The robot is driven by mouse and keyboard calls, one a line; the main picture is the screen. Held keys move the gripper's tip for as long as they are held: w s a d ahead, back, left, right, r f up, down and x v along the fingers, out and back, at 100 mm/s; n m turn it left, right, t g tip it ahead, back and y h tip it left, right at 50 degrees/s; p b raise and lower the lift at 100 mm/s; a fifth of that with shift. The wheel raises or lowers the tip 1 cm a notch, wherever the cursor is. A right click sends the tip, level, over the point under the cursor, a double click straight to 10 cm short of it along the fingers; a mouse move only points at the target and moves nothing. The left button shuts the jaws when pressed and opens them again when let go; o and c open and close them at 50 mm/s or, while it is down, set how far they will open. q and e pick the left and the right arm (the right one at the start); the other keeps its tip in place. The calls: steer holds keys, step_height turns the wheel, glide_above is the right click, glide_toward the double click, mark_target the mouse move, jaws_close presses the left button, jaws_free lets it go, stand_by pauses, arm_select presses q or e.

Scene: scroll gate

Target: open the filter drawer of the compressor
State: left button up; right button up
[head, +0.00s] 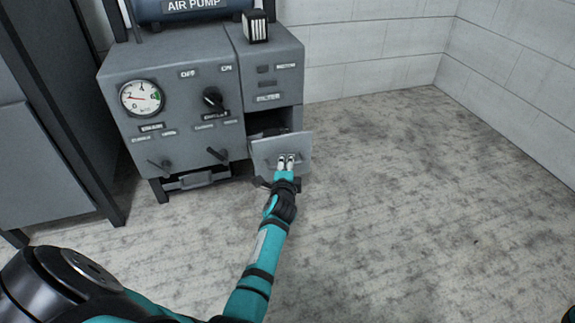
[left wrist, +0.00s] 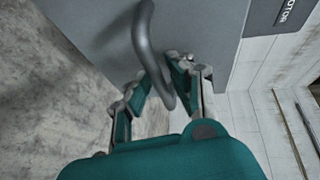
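The grey compressor (head: 165,75) stands against the wall in the head view. Its filter drawer (head: 291,148), at the lower right of the cabinet, is pulled partly out, with a dark gap above its front. The drawer's curved bar handle (left wrist: 147,35) runs down between my left fingers in the left wrist view.
A pressure gauge (head: 141,97), a black knob (head: 213,98) and small levers sit on the compressor's front. A blue air pump tank (head: 190,8) is on top. A dark grey cabinet (head: 40,160) stands at left. The floor (head: 420,190) to the right is clear.

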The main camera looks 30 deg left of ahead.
arm_select(q)
steer(key=v, duration=0.7)
steer(key=shift+s, duration=0.3)
steer(key=shift+d, duration=0.1)
